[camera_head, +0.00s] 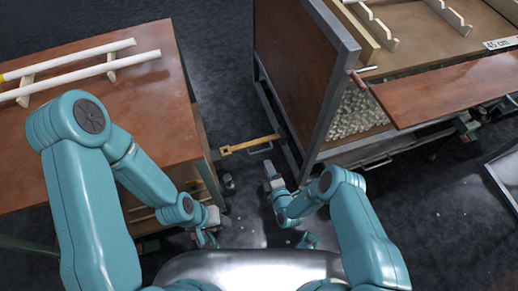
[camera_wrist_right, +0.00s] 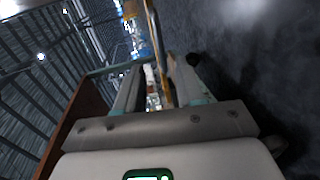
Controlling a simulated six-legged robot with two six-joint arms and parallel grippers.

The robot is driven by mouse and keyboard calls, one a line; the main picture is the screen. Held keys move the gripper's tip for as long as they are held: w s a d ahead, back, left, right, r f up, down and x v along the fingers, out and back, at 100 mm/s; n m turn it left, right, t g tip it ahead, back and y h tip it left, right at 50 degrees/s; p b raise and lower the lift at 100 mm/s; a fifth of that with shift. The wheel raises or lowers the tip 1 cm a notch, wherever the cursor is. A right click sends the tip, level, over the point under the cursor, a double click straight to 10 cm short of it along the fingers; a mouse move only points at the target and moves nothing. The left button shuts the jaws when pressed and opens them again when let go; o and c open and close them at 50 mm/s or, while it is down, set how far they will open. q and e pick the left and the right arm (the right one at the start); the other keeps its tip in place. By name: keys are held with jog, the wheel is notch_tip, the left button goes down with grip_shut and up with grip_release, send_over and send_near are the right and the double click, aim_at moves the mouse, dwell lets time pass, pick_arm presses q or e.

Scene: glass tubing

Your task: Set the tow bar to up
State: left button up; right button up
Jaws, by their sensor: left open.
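The tow bar (camera_head: 250,145) is a yellow bar with an eye at its left end, sticking out low from the cart (camera_head: 299,60) on the right. It looks lowered, roughly level, over the dark floor. My right gripper (camera_head: 271,172) is just nearer to me than the bar, apart from it in the head view. In the right wrist view my right gripper (camera_wrist_right: 157,88) has its fingers apart, with the yellow bar (camera_wrist_right: 153,30) showing between and beyond them; contact cannot be told. My left gripper (camera_head: 217,217) is low beside the left table, open, away from the bar.
A brown table (camera_head: 130,110) with white tubes (camera_head: 92,53) on supports stands at left. The cart holds a bin of glass pieces (camera_head: 357,116) and a brown board (camera_head: 455,88). A small dark cylinder (camera_head: 229,183) stands in the narrow floor gap between them.

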jog(key=b+x, duration=0.5)
jog(key=x, duration=0.6)
jog(key=shift+w, duration=0.25)
jog(key=shift+a+f, duration=0.1)
grip_shut()
